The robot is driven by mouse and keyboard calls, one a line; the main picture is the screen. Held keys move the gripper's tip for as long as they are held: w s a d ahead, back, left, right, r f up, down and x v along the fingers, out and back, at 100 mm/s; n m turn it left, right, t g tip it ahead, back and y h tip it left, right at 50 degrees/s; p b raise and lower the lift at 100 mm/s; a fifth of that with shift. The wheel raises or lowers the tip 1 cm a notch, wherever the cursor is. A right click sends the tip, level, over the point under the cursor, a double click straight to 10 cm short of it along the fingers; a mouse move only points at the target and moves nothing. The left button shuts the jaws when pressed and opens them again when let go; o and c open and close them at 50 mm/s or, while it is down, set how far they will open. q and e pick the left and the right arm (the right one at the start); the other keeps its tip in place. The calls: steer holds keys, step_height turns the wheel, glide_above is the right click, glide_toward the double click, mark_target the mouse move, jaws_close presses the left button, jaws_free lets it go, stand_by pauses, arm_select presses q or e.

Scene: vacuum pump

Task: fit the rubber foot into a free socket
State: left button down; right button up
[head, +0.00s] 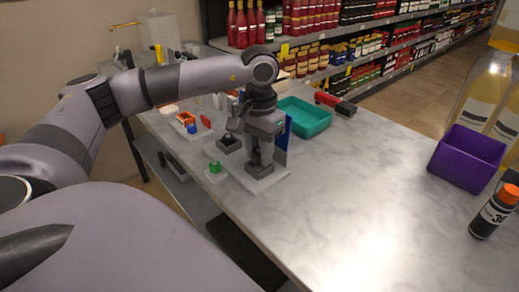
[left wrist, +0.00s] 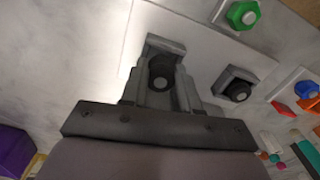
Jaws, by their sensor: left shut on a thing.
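My left gripper (head: 259,160) points down over a white plate (head: 275,182) on the marble table. In the left wrist view its fingers (left wrist: 161,82) are shut on the rubber foot (left wrist: 160,72), a round black piece with a pale grey centre. A grey block (left wrist: 165,45) shows just beyond the fingertips, at the plate. I cannot tell whether the foot is seated in a socket or held just above it. Another dark square holder (left wrist: 238,88) with a round black piece inside stands to the right; it also shows in the head view (head: 229,144). My right gripper is not in view.
A blue panel (head: 286,135) and teal tray (head: 303,117) stand behind my gripper. A purple bin (head: 467,158) and orange-capped bottle (head: 495,211) are at the right. The table's middle is clear.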

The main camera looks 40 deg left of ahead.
mark_target(259, 150)
arm_select(q)
steer(key=shift+f+b, duration=0.3)
steer(key=shift+f, duration=0.15)
steer(key=c, duration=0.8)
jaws_free()
steer(key=shift+r, duration=0.1)
steer(key=shift+r+p, duration=0.25)
steer(key=shift+p, duration=0.05)
step_height(259, 150, up, 13)
steer(key=shift+f+p, duration=0.15)
steer(key=shift+p, duration=0.15)
steer(key=shift+f, duration=0.1)
